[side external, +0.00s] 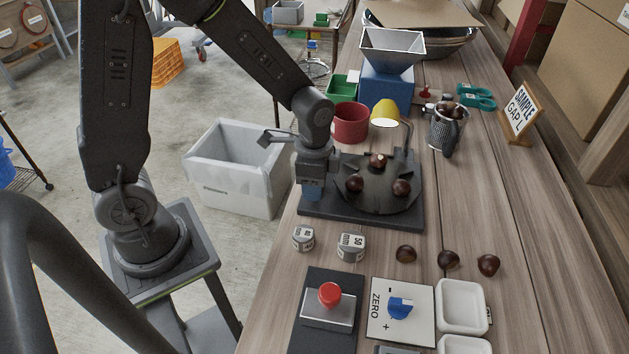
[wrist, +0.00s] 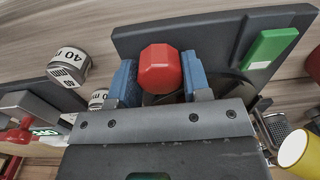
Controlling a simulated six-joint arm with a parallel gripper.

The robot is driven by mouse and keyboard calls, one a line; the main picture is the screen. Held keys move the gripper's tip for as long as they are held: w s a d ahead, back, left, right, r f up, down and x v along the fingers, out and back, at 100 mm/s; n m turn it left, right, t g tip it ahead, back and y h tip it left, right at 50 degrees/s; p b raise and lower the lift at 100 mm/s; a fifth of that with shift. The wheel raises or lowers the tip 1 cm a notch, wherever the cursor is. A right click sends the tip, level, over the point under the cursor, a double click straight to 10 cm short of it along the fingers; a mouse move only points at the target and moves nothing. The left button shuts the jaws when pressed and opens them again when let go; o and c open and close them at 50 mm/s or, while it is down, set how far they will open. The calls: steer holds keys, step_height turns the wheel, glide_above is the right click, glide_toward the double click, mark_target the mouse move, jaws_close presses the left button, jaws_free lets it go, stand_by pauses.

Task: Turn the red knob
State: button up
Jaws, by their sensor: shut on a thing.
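The red faceted knob (wrist: 160,70) is in the middle of the wrist view, at the edge of the dark base plate (wrist: 212,40). My gripper (wrist: 159,78) has one blue finger on each side of it and is shut on it. In the side external view my gripper (side external: 312,192) is low at the left end of the base plate (side external: 395,221), and the knob is hidden there. A dark round turntable (side external: 376,200) with several chestnuts on it stands on the plate.
A yellow lamp (side external: 385,112) and red pot (side external: 350,124) stand behind.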

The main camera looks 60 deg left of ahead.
steer(key=shift+m, duration=0.4)
steer(key=o, duration=0.9)
steer(key=shift+r, duration=0.15)
step_height(320, 180, up, 14)
steer(key=shift+s+d+f, duration=0.15)
steer(key=shift+f, duration=0.05)
steer(key=s+r+n+t, duration=0.1)
steer(key=s+n, duration=0.2)
steer(key=s+r+n+t, duration=0.2)
steer(key=s+n, duration=0.1)
steer(key=s, duration=0.1)
steer(key=s+r+n+t, duration=0.1)
steer(key=s+n+t, duration=0.1)
steer(key=s+n, duration=0.1)
steer(key=shift+s+r, duration=0.25)
steer(key=shift+s, duration=0.45)
